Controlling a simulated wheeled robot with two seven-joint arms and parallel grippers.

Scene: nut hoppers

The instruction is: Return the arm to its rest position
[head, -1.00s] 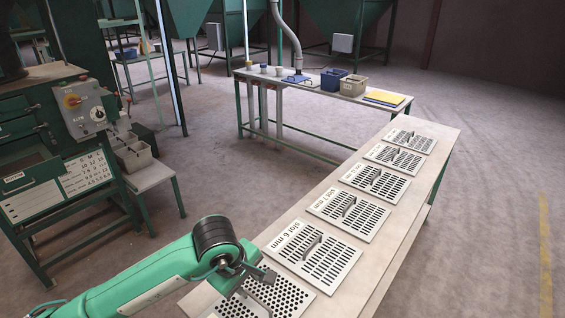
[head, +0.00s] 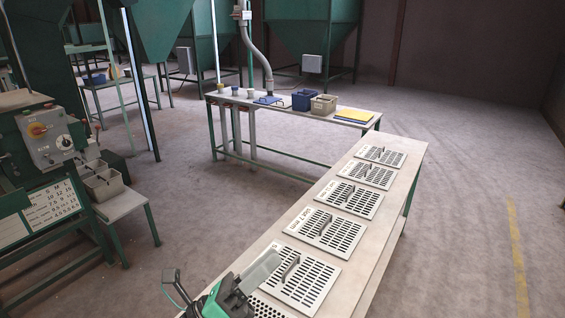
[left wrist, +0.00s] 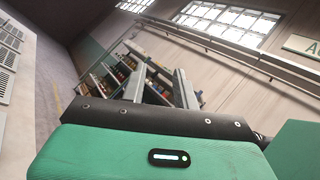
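My left gripper (head: 258,270) shows at the bottom of the head view, above the near end of the long bench (head: 382,240). Its grey finger part overlaps the nearest slotted plates in the picture. In the left wrist view, the two fingers of my left gripper (left wrist: 160,80) stand apart with nothing between them. That wrist camera looks across the room at a wall with windows and shelves. Several slotted plates with handles, such as this one (head: 318,285), lie in a row along the bench. A round-hole plate (head: 266,309) is mostly hidden. My right gripper is not in view.
A far table (head: 222,98) holds cups, a blue bin (head: 305,100), a beige bin (head: 323,105) and a yellow pad (head: 353,115). A control box (head: 47,138) and a small stand (head: 122,205) are at left. The floor at right is clear.

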